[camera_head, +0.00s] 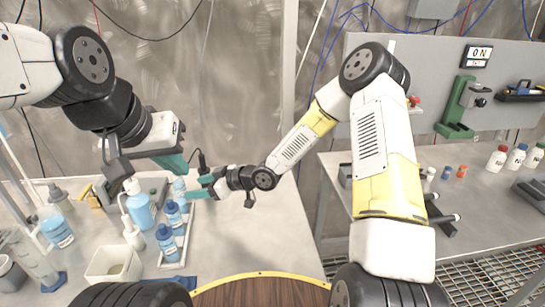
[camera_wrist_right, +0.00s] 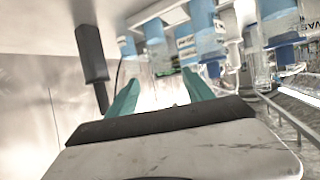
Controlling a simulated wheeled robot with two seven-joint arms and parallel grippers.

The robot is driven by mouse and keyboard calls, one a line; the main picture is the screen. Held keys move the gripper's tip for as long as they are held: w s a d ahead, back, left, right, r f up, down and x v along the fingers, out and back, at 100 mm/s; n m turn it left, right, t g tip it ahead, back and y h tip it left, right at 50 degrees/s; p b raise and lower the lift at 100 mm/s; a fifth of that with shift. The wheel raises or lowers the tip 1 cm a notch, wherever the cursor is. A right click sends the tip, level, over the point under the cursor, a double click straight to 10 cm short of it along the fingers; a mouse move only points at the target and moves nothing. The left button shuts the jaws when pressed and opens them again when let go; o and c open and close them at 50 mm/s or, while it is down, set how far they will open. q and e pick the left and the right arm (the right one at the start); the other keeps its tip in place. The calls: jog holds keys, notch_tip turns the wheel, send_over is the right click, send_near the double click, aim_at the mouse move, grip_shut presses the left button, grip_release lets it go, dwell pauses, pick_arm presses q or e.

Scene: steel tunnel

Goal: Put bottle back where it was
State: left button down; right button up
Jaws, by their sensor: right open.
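Several blue-and-white bottles stand on the left table. Two blue-capped ones, a rear bottle (camera_head: 173,214) and a front bottle (camera_head: 166,243), stand in a white tray (camera_head: 185,252). A paler bottle (camera_head: 180,187) stands behind them, close to my right gripper (camera_head: 196,189). My right gripper is open, with its teal fingers pointing left. In the right wrist view, a blue bottle (camera_wrist_right: 156,45) shows beyond and between the spread fingers (camera_wrist_right: 160,95), not clearly touching either. My left gripper (camera_head: 174,162) hangs above the bottles; its jaw opening is hidden.
A larger wash bottle (camera_head: 140,208), a white bin (camera_head: 112,266) and cylinders (camera_head: 35,260) crowd the left table. The table's right part is clear. A right bench (camera_head: 450,180) holds small bottles (camera_head: 497,158) and a green stand (camera_head: 460,108).

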jog(key=d+r+m+t+h, duration=0.1)
jog(key=d+r+m+h, duration=0.15)
jog(key=d+r, duration=0.4)
jog(key=d+r+m+t+h, duration=0.1)
jog(key=d+r+h, duration=0.25)
jog(key=d, duration=0.55)
jog(key=d+r+m+t+h, duration=0.1)
jog(key=d+r+m+h, duration=0.1)
jog(key=d+r+h, duration=0.35)
jog(key=s+d+r+m, duration=0.55)
jog(key=s+d, duration=0.45)
jog(key=s, duration=0.2)
jog(key=s+d+r+m+g+y, duration=0.1)
jog(key=s+r+m, duration=0.1)
jog(key=s, duration=0.9)
jog(key=shift+s+r+m, duration=0.3)
jog(key=shift+r, duration=0.2)
